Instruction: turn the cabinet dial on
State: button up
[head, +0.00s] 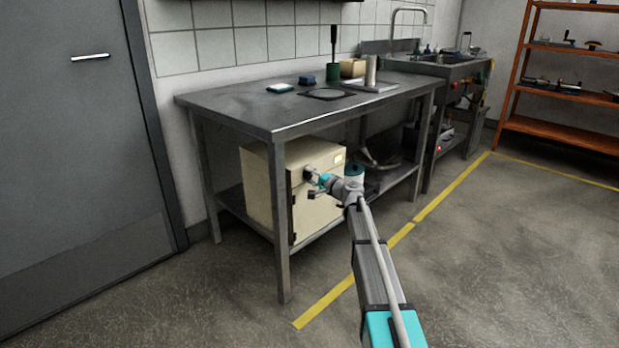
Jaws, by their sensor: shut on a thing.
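A cream cabinet (262,187) stands on the lower shelf of a grey metal table. Its dial (309,172) is a small dark knob on the front face. My gripper (314,177) is at the dial, shut on it, reaching in from the right. The fingers and wrist hide part of the dial, so I cannot tell its pointer position. A small lit yellowish panel (339,158) shows on the cabinet front, to the upper right of the dial.
The table (228,112) overhangs the cabinet, and its front leg (281,225) stands just left of the gripper. A sink unit (440,70) and orange shelves (560,95) stand right. The floor in front is clear.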

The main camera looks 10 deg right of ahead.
jog(key=shift+a+m, duration=0.1)
jog(key=shift+m, duration=1.8)
jog(key=shift+s, duration=0.1)
jog(key=o, duration=1.1)
jog(key=shift+o, duration=0.2)
jog(key=v, duration=1.2)
